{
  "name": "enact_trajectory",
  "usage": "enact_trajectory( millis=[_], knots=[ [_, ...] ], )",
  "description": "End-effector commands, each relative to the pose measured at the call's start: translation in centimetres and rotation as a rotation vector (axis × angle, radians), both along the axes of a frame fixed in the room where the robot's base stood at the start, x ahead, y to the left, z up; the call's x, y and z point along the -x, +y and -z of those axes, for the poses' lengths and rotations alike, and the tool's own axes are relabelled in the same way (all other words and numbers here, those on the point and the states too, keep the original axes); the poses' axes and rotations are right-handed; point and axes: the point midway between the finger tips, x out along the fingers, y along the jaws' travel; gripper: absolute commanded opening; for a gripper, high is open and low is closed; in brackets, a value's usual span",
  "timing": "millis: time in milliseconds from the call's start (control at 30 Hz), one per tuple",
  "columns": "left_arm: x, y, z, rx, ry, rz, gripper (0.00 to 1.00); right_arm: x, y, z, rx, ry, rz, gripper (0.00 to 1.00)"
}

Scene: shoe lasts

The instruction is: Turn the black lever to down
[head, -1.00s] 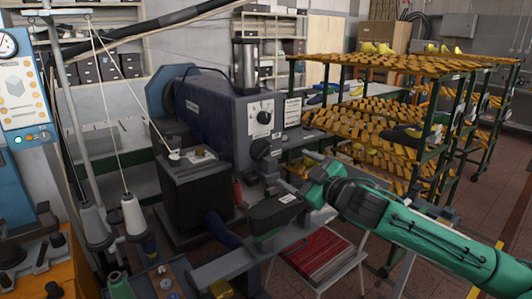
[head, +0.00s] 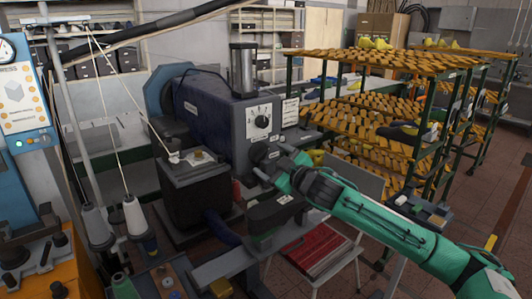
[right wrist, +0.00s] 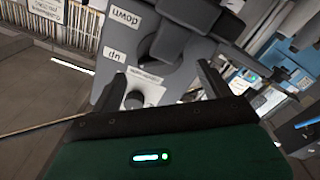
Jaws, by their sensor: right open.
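The black lever (head: 259,152) is on the front of the dark blue-grey machine, below a round dial. In the right wrist view the black lever (right wrist: 197,14) shows beyond the fingers, with a grey round hub. White labels reading "up" (right wrist: 113,53) and "down" (right wrist: 124,17) are beside it, seen upside down. My right gripper (head: 268,165) is close in front of the lever and partly covers it in the head view. In the wrist view its fingers (right wrist: 164,84) are apart with nothing clearly held between them. Contact with the lever cannot be told. My left gripper is not in view.
The dial (head: 262,122) is just above the lever. A dark machine arm (head: 280,210) juts out below my right gripper. A stool with a red top (head: 316,252) stands lower down. Racks of shoe lasts (head: 385,100) fill the right side.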

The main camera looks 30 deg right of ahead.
Motion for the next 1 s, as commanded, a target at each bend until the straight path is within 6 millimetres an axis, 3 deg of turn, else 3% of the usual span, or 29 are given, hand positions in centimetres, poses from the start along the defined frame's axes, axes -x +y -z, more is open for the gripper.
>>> enact_trajectory(
  millis=[300, 633, 667, 867, 1000],
  knots=[
    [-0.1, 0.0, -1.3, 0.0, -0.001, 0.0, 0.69, -2.8, 0.2, -0.2, -0.001, -0.001, 0.0, 0.8],
    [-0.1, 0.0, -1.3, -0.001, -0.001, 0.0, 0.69, -3.0, 0.3, 0.0, 0.0, 0.001, -0.001, 0.8],
    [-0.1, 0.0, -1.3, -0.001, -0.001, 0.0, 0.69, -3.0, 0.3, 0.0, 0.0, 0.0, 0.0, 0.78],
    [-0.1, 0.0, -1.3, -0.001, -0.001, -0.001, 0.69, -3.0, 0.3, 0.0, 0.0, 0.0, 0.0, 0.39],
    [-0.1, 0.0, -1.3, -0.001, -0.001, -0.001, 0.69, -3.0, 0.3, 0.0, -0.002, 0.0, 0.0, 0.35]
  ],
)
